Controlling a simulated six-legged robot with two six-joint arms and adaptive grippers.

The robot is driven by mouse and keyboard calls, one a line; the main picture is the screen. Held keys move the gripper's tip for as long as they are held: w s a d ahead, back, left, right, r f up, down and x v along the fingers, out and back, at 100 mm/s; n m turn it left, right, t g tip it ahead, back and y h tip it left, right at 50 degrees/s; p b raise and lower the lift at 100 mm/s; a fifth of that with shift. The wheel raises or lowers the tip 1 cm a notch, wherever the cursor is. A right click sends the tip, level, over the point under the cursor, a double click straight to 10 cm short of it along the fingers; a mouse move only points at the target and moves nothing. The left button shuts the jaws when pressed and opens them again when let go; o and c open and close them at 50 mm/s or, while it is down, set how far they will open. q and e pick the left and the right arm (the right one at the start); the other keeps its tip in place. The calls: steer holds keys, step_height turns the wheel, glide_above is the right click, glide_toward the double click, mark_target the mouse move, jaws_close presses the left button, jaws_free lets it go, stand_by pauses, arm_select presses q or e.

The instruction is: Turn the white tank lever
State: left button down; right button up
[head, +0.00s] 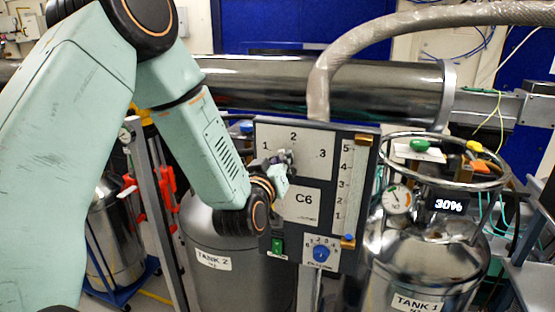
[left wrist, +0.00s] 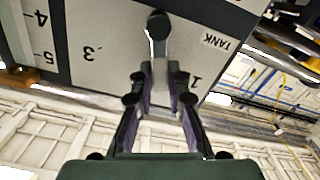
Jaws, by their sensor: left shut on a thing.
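The pale tank lever (left wrist: 158,48) runs from a dark round knob on the panel into my gripper in the left wrist view, where the panel appears upside down. The panel (head: 262,132) bears the numbers 1, 2 and 3 and a C6 label. The lever points toward the 2 side, between 1 and 3; my fingertips hide its outer part. My left gripper (head: 282,160) is in front of the upper panel, just below the number 2. In the left wrist view its fingers (left wrist: 160,82) are closed on the lever. My right gripper is not in view.
Below on the panel are a green switch (head: 277,245) and a blue knob (head: 320,253); a vertical scale (head: 346,190) is at its right. Tank 2 (head: 215,280) and tank 1 (head: 420,270), with a 30% display (head: 449,205), stand below. A thick hose (head: 318,90) arches above.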

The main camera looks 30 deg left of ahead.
arm_select(q)
steer(key=shift+w+d+r+m, duration=0.15)
steer(key=shift+d+m, duration=0.25)
steer(key=shift+m, duration=0.45)
steer(key=shift+w+d+r+m, duration=0.15)
steer(key=shift+d+m, duration=0.2)
steer(key=shift+m, duration=0.5)
steer(key=c, duration=1.7)
jaws_free()
steer(key=shift+c, duration=0.2)
steer(key=o, duration=0.4)
steer(key=shift+s+d, duration=0.1)
steer(key=shift+s, duration=0.15)
steer(key=shift+o, duration=0.2)
steer(key=shift+w+f, duration=0.1)
steer(key=v, duration=0.7)
steer(key=shift+s, duration=0.25)
steer(key=shift+s, duration=0.1)
